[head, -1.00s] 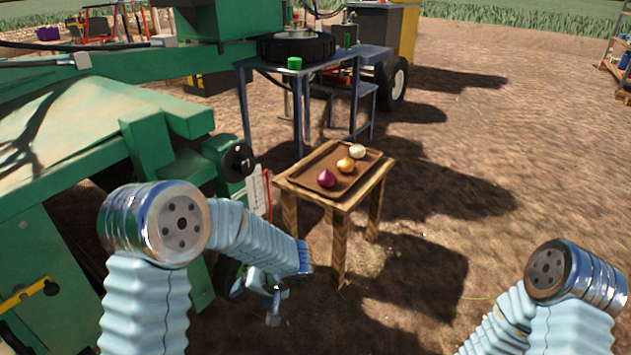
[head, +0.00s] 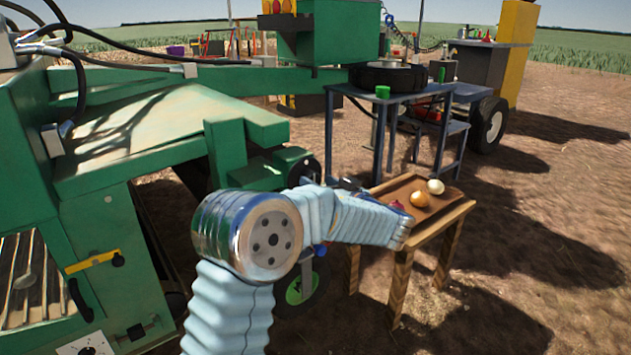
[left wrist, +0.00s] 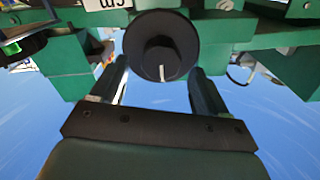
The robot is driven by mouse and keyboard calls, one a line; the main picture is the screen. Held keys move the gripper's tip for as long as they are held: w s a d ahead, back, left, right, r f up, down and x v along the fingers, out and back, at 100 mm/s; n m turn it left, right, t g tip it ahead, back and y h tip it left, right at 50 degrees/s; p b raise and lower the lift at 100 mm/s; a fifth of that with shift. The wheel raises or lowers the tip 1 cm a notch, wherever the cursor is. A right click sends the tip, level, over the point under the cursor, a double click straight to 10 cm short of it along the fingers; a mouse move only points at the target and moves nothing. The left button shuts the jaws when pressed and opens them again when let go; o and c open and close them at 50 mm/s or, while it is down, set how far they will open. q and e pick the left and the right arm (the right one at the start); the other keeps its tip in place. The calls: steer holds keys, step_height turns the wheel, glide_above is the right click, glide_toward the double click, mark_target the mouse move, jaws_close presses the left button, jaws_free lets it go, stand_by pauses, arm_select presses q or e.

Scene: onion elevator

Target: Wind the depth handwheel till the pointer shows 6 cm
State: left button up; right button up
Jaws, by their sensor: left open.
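The depth handwheel is a black disc with a raised hub and a white mark, seen from the front in the left wrist view (left wrist: 160,48). In the head view its dark rim (head: 304,169) shows on the green machine, partly behind my left arm. My left gripper (left wrist: 158,72) is open, one finger on each side of the wheel's lower part; I cannot tell whether they touch it. A white plate edge with upside-down letters (left wrist: 101,4) shows at the top of the wrist view. The pointer and its scale are not readable. My right gripper is out of view.
A wooden table (head: 437,232) with a tray of onions (head: 420,199) stands right of my left forearm. The green machine (head: 120,140) fills the left. A blue metal table (head: 400,95) stands behind. Bare soil lies open at right.

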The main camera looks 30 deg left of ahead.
mark_target(315, 181)
arm_select(q)
steer(key=shift+x, duration=1.5)
steer(key=c, duration=0.9)
steer(key=shift+c, duration=0.2)
steer(key=shift+f, duration=0.1)
